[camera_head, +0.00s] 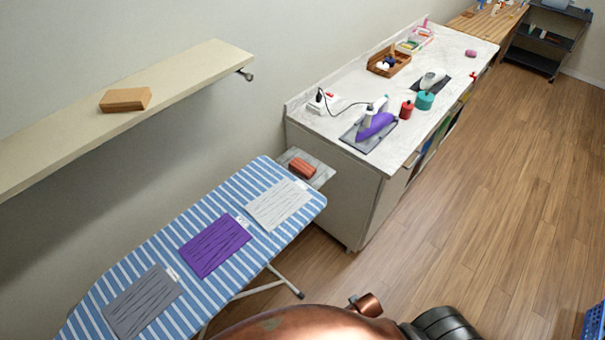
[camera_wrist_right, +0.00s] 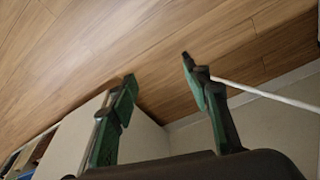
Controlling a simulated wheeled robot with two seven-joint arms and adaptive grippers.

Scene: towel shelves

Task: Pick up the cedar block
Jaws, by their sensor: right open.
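A tan, wood-coloured block (camera_head: 125,99) lies flat on the cream wall shelf (camera_head: 190,66) at the upper left of the head view. A smaller reddish-brown block (camera_head: 302,168) lies on the grey rest at the far end of the striped ironing board (camera_head: 226,215). I cannot tell for sure from looks which of the two is the cedar block. My right gripper (camera_wrist_right: 158,72) is open and empty in the right wrist view, with floor and a cabinet side beyond its fingers. Neither block shows in that view. My left gripper is not in view.
Grey, purple and pale cloths lie on the ironing board. Beside it a white counter (camera_head: 340,127) holds a purple iron (camera_head: 376,124), red and teal containers and a basket (camera_head: 389,62). Open wooden floor (camera_head: 480,200) lies to the right. A blue crate (camera_head: 595,322) stands at the right edge.

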